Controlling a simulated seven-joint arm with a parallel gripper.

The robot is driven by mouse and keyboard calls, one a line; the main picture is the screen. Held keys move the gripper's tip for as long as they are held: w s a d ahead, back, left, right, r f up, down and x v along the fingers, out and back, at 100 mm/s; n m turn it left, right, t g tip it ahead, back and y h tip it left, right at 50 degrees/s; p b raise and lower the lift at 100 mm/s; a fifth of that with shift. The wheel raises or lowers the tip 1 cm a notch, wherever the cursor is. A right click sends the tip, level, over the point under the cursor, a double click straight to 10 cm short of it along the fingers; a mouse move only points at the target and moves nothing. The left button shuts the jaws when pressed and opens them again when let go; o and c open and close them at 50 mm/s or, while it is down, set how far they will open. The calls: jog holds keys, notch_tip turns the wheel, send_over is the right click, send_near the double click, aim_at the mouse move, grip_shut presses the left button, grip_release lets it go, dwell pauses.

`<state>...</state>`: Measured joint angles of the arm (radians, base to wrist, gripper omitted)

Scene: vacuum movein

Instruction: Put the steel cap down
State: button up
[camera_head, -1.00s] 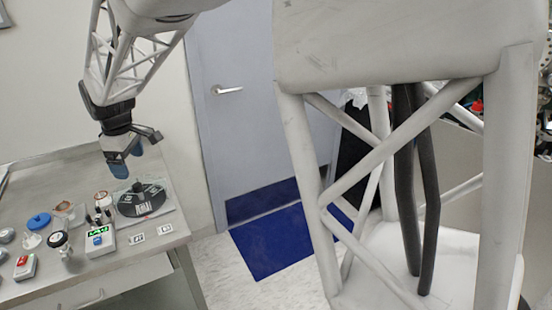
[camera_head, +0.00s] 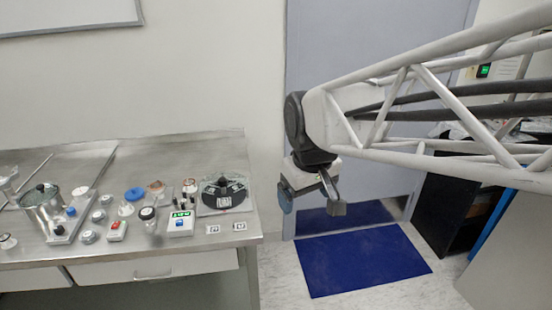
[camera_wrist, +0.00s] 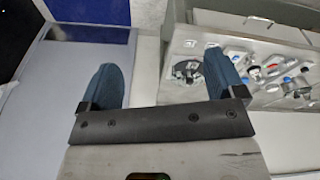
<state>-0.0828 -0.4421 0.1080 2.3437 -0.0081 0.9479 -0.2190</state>
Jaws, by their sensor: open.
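My gripper (camera_head: 312,203) hangs in the air to the right of the steel table, in front of the door. In the wrist view its two blue fingers stand wide apart, with nothing between them (camera_wrist: 162,80). Several small grey round metal pieces lie on the table, including one near the red-button box (camera_head: 88,237) and one just behind it (camera_head: 98,216). One of these may be the steel cap, but I cannot tell which. The steel table (camera_head: 150,257) also shows at the upper right of the wrist view (camera_wrist: 200,22).
A steel vessel (camera_head: 42,210), a blue disc (camera_head: 134,194), a green-display box (camera_head: 180,226) and a round dark device (camera_head: 222,202) crowd the tabletop. Two printed markers lie near its front right corner. A blue mat (camera_head: 362,262) lies on the floor; the space around my gripper is clear.

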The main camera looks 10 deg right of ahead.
jog(key=s+d+f+m, duration=0.1)
jog(key=s+d, duration=0.1)
jog(key=s, duration=0.3)
jog(key=s+d+f+m, duration=0.1)
jog(key=s+f+m, duration=0.1)
jog(key=s, duration=0.4)
jog(key=shift+s+d+m, duration=0.15)
jog(key=shift+d+m, duration=0.15)
jog(key=shift+d, duration=0.05)
dwell(0.6)
